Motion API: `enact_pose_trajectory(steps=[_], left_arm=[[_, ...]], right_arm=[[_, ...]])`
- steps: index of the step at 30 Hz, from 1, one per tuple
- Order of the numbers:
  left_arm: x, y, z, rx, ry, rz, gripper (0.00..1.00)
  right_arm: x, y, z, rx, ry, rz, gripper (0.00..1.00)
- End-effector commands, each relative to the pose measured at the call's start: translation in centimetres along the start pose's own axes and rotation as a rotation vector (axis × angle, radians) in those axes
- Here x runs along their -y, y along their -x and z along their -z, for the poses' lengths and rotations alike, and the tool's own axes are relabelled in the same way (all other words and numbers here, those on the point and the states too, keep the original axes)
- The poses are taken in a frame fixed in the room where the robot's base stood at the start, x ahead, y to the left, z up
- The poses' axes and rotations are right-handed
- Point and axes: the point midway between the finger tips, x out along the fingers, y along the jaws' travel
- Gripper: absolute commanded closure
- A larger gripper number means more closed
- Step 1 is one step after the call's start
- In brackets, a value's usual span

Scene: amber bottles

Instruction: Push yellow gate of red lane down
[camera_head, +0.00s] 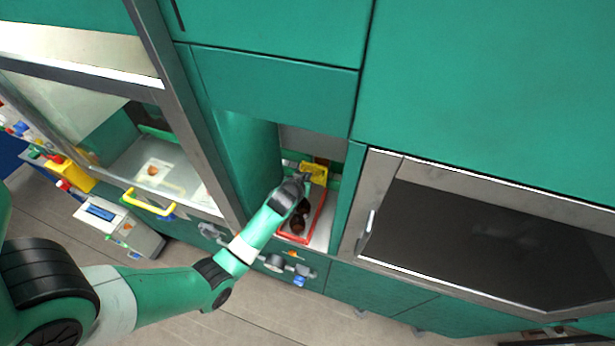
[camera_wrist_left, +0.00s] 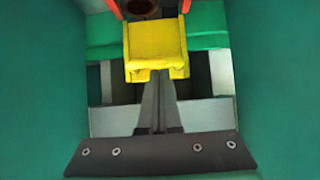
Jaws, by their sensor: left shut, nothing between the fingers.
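The yellow gate (camera_head: 315,171) is at the far end of the red lane (camera_head: 319,224), inside a recess in the green cabinet. In the left wrist view the yellow gate (camera_wrist_left: 155,44) is a block across the end of the red lane (camera_wrist_left: 185,6). Amber bottles (camera_head: 298,224) lie in the lane, and part of one (camera_wrist_left: 140,7) shows past the gate. My left gripper (camera_head: 303,179) is shut and empty, close beside the gate. In the wrist view its fingers (camera_wrist_left: 158,82) reach the gate's lower edge; I cannot tell whether they touch. My right gripper is not in view.
Green cabinet walls stand close on both sides of the recess. A glass-fronted bay with a yellow handle (camera_head: 148,204) is to the left, and a dark-windowed door (camera_head: 480,240) to the right. Knobs (camera_head: 275,263) sit below the recess.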

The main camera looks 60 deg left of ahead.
Motion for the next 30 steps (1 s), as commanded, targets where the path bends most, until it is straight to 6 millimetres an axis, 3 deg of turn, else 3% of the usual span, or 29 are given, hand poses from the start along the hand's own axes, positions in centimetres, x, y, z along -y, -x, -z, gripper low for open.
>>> enact_pose_trajectory(steps=[7, 16, 30], left_arm=[[0.0, -0.1, -0.2, 0.001, 0.000, 0.000, 1.00], [0.0, -2.5, -3.7, 0.001, 0.000, 0.000, 1.00], [0.0, -2.0, -3.3, 0.010, -0.001, 0.001, 1.00]], right_arm=[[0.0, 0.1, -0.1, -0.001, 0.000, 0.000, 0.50], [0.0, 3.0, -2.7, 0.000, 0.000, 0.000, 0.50], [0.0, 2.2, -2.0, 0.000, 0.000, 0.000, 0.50]])
